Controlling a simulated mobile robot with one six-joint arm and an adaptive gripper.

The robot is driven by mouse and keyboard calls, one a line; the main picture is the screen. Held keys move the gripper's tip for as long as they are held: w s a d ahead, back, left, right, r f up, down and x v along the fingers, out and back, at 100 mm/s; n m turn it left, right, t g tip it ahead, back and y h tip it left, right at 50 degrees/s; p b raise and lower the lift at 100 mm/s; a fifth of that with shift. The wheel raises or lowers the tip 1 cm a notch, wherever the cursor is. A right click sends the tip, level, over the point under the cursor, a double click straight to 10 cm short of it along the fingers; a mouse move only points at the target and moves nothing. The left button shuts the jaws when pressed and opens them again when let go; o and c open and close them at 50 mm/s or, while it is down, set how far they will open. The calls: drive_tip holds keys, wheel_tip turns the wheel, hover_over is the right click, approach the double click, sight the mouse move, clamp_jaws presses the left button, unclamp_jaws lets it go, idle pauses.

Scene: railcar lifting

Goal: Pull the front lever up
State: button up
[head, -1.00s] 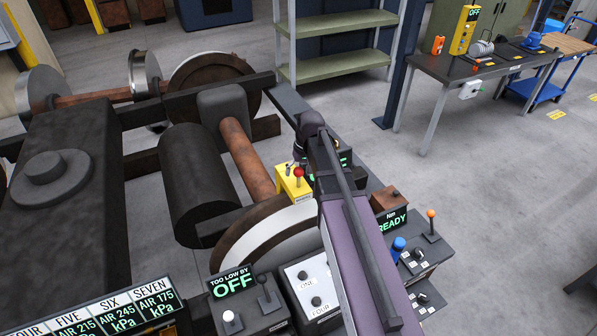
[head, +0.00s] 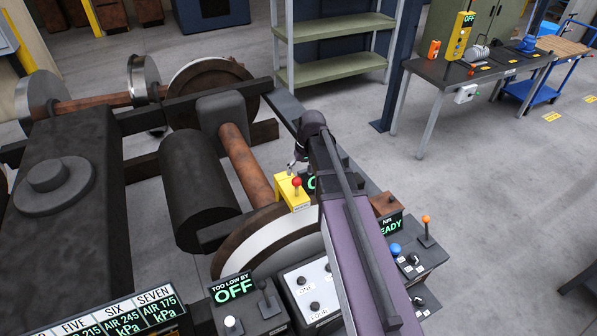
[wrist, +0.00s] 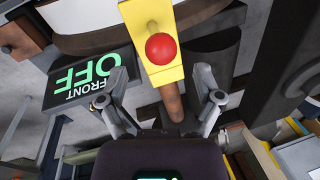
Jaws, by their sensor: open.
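The front lever is a red ball knob (head: 296,182) on a small yellow box (head: 291,197), near the wheel at the front of the bogie. A dark display (wrist: 88,75) beside the box reads FRONT OFF. My gripper (wrist: 158,99) is open and empty. Its fingers are spread to either side, below the knob in the wrist view and apart from it. In the head view my gripper (head: 291,167) is beside the box, partly hidden by my wrist.
A rusty axle (head: 245,163) and a dark cylinder (head: 195,190) lie left of the box. A TOO LOW BY OFF display (head: 233,288) and control boxes with an orange-knobbed lever (head: 426,219) stand nearer. A workbench (head: 450,68) is at the back right. Open floor lies between.

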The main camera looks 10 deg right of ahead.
drive_tip(key=shift+d+r+p, duration=0.8)
drive_tip(key=shift+r+p, duration=3.05)
drive_tip(key=shift+r, duration=0.35)
drive_tip(key=s+a+f+b, duration=0.1)
drive_tip(key=s+f+b, duration=0.4)
drive_tip(key=f+b, duration=0.5)
drive_tip(key=s+a+f+h+b, duration=0.1)
drive_tip(key=s+f+b, duration=0.4)
drive_tip(key=f+b, duration=0.6)
drive_tip(key=s+a+f+h+b, duration=0.1)
drive_tip(key=s+f+b, duration=0.4)
drive_tip(key=f+b, duration=0.6)
drive_tip(key=shift+s+f, duration=0.2)
drive_tip(key=shift+f, duration=0.15)
